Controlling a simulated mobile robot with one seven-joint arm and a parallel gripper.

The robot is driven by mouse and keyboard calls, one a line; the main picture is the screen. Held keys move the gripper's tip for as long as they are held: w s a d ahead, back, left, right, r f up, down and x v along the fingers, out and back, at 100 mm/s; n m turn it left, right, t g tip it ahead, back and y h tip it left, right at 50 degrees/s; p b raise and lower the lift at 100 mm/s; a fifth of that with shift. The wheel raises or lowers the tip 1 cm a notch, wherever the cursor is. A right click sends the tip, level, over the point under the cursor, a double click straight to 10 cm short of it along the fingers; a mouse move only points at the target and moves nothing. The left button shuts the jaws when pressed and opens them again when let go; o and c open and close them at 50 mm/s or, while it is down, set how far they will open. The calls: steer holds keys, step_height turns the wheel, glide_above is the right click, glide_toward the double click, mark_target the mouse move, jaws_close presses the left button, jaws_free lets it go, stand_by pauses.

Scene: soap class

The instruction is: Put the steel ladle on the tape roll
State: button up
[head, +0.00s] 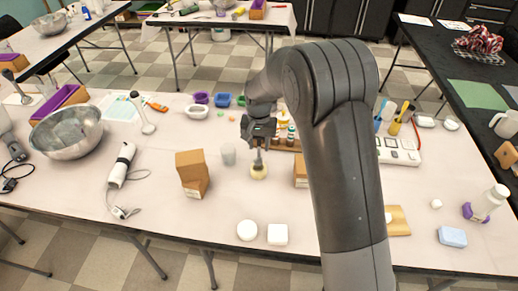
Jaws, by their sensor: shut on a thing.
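My gripper (259,143) is near the middle of the table, pointing down and shut on a small grey metal piece (258,158) that looks like the steel ladle. Only its lower part shows; the fingers and wrist hide the rest. Directly below it is a cream, round tape roll (259,173) on the table. The grey piece reaches down to the roll's top in the picture; I cannot tell whether they touch.
Brown boxes (192,174) stand left of the roll, with a clear cup (229,154) nearer it. A wooden rack with bottles (291,134) is behind right. White soaps (247,230) lie in front. A steel bowl (66,131) is far left. My arm hides the table right of centre.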

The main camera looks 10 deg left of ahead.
steer(key=shift+f, duration=1.35)
steer(key=shift+f, duration=0.1)
steer(key=o, duration=1)
